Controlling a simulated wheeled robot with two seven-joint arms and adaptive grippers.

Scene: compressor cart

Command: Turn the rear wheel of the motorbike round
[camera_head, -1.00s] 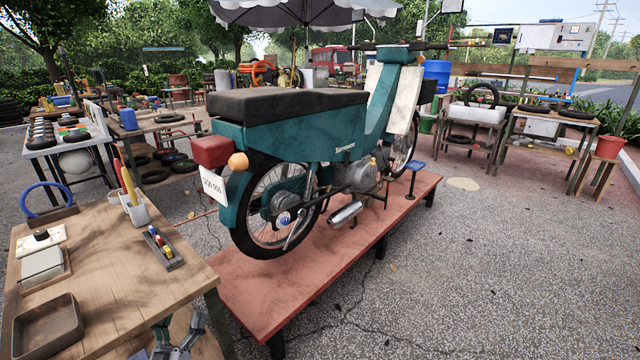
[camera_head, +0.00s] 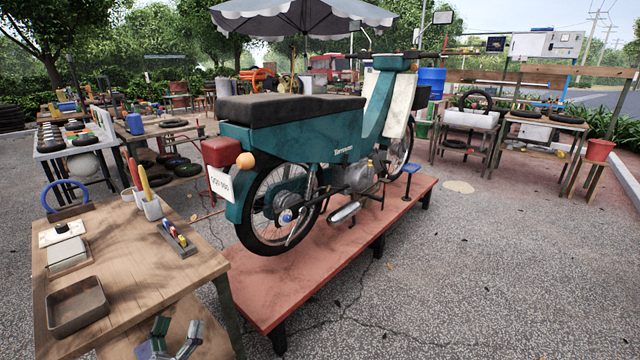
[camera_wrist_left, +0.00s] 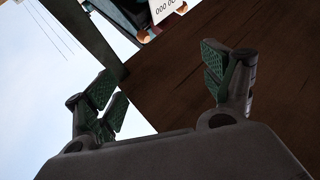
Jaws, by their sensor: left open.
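The teal motorbike (camera_head: 290,140) with a black seat stands on a low red platform (camera_head: 270,290). Its rear wheel (camera_head: 278,212) has a black tyre and wire spokes, and its upper part is hidden by the teal bodywork. My left gripper (camera_head: 175,338) is at the bottom edge of the head view, in front of the wooden table and well apart from the wheel. In the left wrist view my left gripper (camera_wrist_left: 160,95) is open with nothing between its fingers. The number plate (camera_wrist_left: 165,8) shows at the top of that view. My right gripper is not in view.
A wooden workbench (camera_head: 150,262) at the left holds a tray (camera_head: 77,305), pen cups and small items. More tables with tools and tyres stand behind. Paved ground right of the platform is clear.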

